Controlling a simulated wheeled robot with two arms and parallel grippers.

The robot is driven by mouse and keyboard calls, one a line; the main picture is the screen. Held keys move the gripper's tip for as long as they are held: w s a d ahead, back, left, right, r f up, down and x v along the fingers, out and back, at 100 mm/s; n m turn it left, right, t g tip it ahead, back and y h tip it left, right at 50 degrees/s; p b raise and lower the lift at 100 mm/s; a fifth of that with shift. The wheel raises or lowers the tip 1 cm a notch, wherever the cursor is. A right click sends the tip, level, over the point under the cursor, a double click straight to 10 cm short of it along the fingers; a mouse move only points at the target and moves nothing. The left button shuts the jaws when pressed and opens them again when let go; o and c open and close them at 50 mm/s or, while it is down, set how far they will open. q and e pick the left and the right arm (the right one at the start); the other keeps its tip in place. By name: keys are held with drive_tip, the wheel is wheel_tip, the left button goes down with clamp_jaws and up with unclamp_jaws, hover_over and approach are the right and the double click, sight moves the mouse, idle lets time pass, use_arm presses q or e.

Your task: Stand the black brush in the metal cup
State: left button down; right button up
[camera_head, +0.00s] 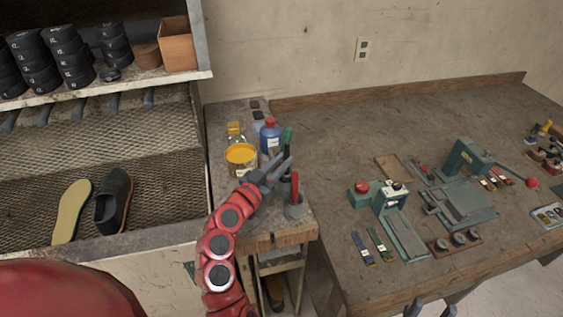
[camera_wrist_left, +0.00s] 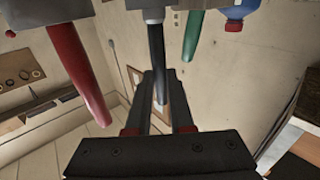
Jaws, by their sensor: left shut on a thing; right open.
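The metal cup (camera_head: 295,210) stands near the front right corner of the small side bench, with a red handle (camera_head: 295,186) upright in it. My left gripper (camera_head: 282,168) is just above and behind the cup. In the left wrist view, its fingers (camera_wrist_left: 163,92) are shut on the dark handle of the black brush (camera_wrist_left: 156,55), whose silver collar shows at the top edge. The brush's far end is out of that view. In the head view, the gripper largely hides the brush. My right gripper (camera_head: 430,308) is open and empty at the bottom edge.
A green handle (camera_head: 287,136), blue bottle (camera_head: 270,133) and yellow tin (camera_head: 241,158) stand close around my left gripper. The red handle (camera_wrist_left: 76,65) and green handle (camera_wrist_left: 192,35) flank the brush in the wrist view. The large workbench (camera_head: 330,130) at right holds green machines.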

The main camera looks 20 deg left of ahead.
use_arm(q)
drive_tip(key=shift+f, duration=0.15)
drive_tip(key=c, duration=0.7)
unclamp_jaws()
drive_tip(key=shift+s, duration=0.1)
drive_tip(key=shift+p+v, duration=1.25)
drive_tip(key=shift+v, duration=7.4)
